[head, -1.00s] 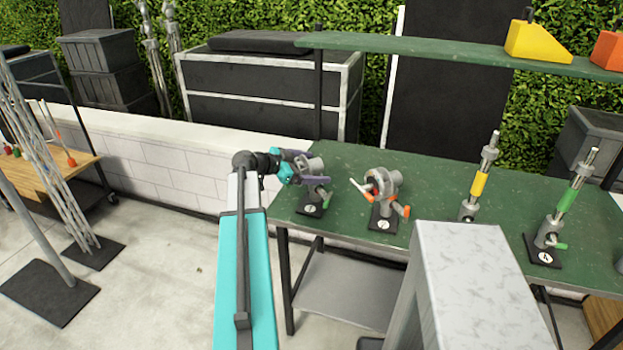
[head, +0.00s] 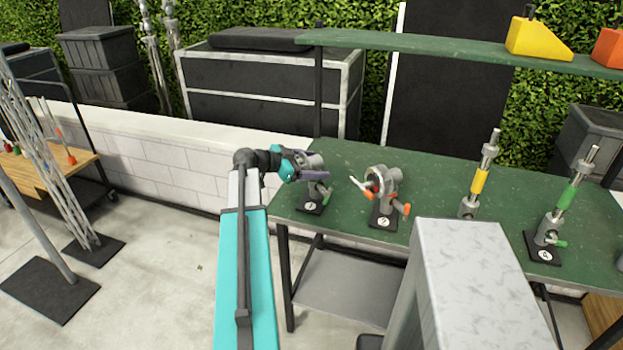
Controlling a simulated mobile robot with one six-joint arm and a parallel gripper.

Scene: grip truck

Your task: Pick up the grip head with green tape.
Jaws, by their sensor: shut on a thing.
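A grey grip head (head: 314,162) with a green-marked handle (head: 321,190) is at the left end of the green table, over a black numbered base (head: 310,206). My gripper (head: 312,171), with teal body and purple fingers, is at this head from the left and shut on it. The far finger is mostly hidden, and I cannot tell whether the head still rests on its base. A second grip head (head: 383,180) with orange-marked handles stands on its own base to the right, apart from my gripper.
On the same table (head: 437,180), a yellow-banded rod (head: 481,180) and a green-banded rod (head: 568,197) stand upright to the right. A green shelf (head: 420,47) with yellow and orange wedges crosses above the back. A light grey block (head: 470,262) covers part of the table's front edge.

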